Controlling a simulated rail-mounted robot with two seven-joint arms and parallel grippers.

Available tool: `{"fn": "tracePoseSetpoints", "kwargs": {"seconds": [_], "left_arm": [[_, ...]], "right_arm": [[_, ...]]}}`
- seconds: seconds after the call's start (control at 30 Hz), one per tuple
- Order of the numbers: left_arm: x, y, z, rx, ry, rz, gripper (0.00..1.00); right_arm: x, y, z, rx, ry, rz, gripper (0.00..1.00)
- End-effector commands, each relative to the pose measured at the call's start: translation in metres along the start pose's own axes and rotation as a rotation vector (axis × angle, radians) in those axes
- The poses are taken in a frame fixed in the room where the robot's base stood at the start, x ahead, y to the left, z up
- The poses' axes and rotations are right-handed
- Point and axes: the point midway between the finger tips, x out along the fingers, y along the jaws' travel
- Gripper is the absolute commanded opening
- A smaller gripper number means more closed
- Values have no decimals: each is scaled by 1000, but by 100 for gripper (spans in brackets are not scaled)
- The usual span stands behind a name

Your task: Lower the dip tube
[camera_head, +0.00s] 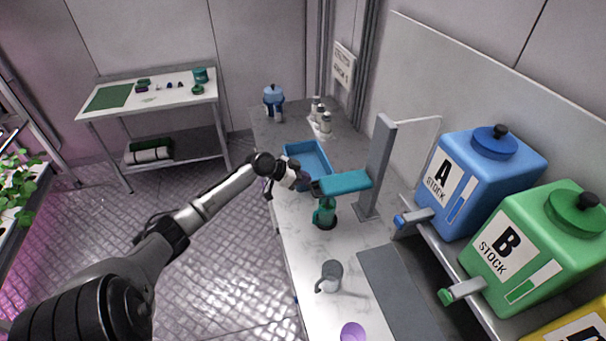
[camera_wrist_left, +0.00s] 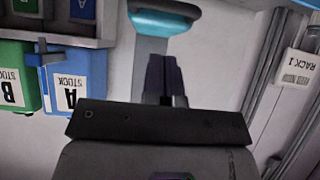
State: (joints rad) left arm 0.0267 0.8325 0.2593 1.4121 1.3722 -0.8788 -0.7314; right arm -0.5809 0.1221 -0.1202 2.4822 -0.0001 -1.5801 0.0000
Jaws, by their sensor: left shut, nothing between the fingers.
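A stand with a grey post (camera_head: 378,165) rises from the bench, and a teal arm (camera_head: 345,182) reaches left from it. A dark green vessel (camera_head: 325,214) stands under the arm's left end. I cannot make out the dip tube as a separate part. My left gripper (camera_head: 304,182) is shut and empty, beside the teal arm's left end. In the left wrist view its dark fingers (camera_wrist_left: 163,58) are together, pointing at a rounded teal part (camera_wrist_left: 163,20); I cannot tell whether they touch it. My right gripper is not in view.
A blue tray (camera_head: 309,157) lies just behind my left gripper. A grey mug (camera_head: 330,277) and purple cup (camera_head: 352,332) stand nearer on the bench. Blue stock tank A (camera_head: 480,180) and green stock tank B (camera_head: 540,245) stand at right. Small bottles (camera_head: 323,122) are farther back.

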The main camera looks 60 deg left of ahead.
Motion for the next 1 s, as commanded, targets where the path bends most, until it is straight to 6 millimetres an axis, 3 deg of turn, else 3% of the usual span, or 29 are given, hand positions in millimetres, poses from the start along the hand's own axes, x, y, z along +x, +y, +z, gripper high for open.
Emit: {"fn": "tracePoseSetpoints", "kwargs": {"seconds": [0.2,0.5,0.7,1.0], "left_arm": [[-39,0,6,1,-5,-2,0],[-79,0,5,-1,-3,-1,0],[-92,0,4,-1,-2,-2,0],[-95,0,4,0,-2,-1,0]], "right_arm": [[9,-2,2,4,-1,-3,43],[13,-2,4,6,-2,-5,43],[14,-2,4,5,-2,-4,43],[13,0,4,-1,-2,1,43]]}}
